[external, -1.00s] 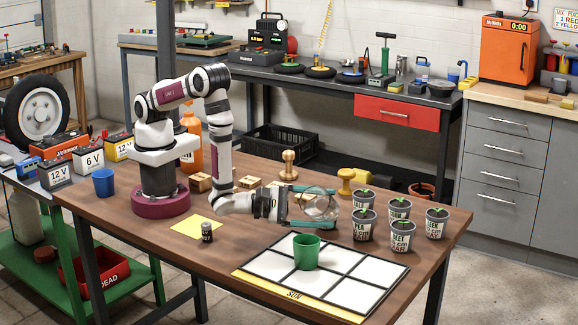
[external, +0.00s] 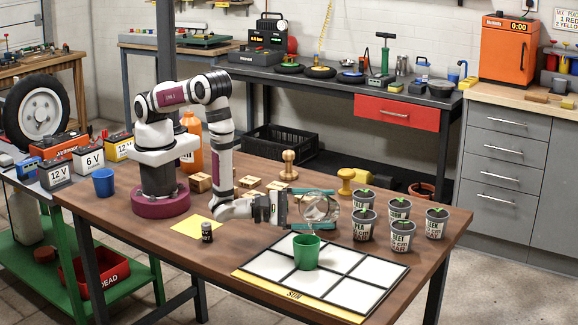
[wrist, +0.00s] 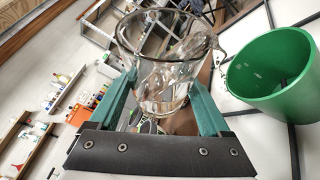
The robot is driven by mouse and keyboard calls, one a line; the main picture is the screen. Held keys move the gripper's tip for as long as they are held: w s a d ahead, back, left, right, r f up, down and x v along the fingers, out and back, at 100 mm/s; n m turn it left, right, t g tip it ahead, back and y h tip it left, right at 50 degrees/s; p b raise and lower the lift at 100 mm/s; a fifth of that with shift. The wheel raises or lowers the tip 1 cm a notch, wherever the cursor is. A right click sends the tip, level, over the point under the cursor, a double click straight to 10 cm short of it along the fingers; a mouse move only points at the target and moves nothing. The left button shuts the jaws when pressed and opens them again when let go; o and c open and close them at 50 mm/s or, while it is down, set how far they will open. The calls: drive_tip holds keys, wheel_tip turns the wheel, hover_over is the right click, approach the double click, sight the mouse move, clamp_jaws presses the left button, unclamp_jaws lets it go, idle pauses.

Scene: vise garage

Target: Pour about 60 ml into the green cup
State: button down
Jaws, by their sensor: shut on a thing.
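A clear glass vessel (external: 322,209) is held above the green cup and looks tilted, its round mouth turned toward the external camera. My gripper (external: 306,208) is shut on it, with a teal finger on each side. In the wrist view the glass vessel (wrist: 165,60) sits between the fingers, its lip toward the cup. The green cup (external: 307,253) stands upright on the white-panelled board; in the wrist view the green cup (wrist: 272,78) is at the right, apart from the glass. I cannot tell the liquid level in either vessel, nor clearly see a stream.
Several potted seedlings (external: 402,232) stand just right of the glass. The panelled board (external: 350,292) lies under the cup. Wooden stamps (external: 289,165), a small dark jar (external: 207,232), a yellow sheet (external: 190,226) and a blue cup (external: 103,182) are on the table.

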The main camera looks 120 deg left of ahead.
drive_tip(key=shift+w+d, duration=0.15)
drive_tip(key=shift+d, duration=0.3)
drive_tip(key=shift+d+m+b, duration=0.1)
drive_tip(key=shift+m+b, duration=0.2)
drive_tip(key=shift+b, duration=0.05)
drive_tip(key=shift+r, duration=0.15)
idle(0.6)
drive_tip(key=shift+a+r+m+t+b, duration=0.3)
drive_tip(key=shift+m+t+b, duration=0.15)
drive_tip(key=shift+m, duration=0.25)
idle(0.4)
drive_tip(key=shift+a+f+n+g, duration=0.1)
drive_tip(key=shift+f+n+g, duration=0.35)
drive_tip(key=shift+n, duration=0.25)
drive_tip(key=shift+r+n+g+h, duration=0.3)
drive_tip(key=shift+r+n, duration=0.1)
drive_tip(key=shift+n, duration=0.7)
drive_tip(key=shift+f+n+g+h+p, duration=0.25)
drive_tip(key=shift+n+h+p, duration=0.2)
drive_tip(key=shift+n, duration=0.35)
drive_tip(key=shift+a+f+n+g+h, duration=0.25)
drive_tip(key=shift+f+n, duration=0.35)
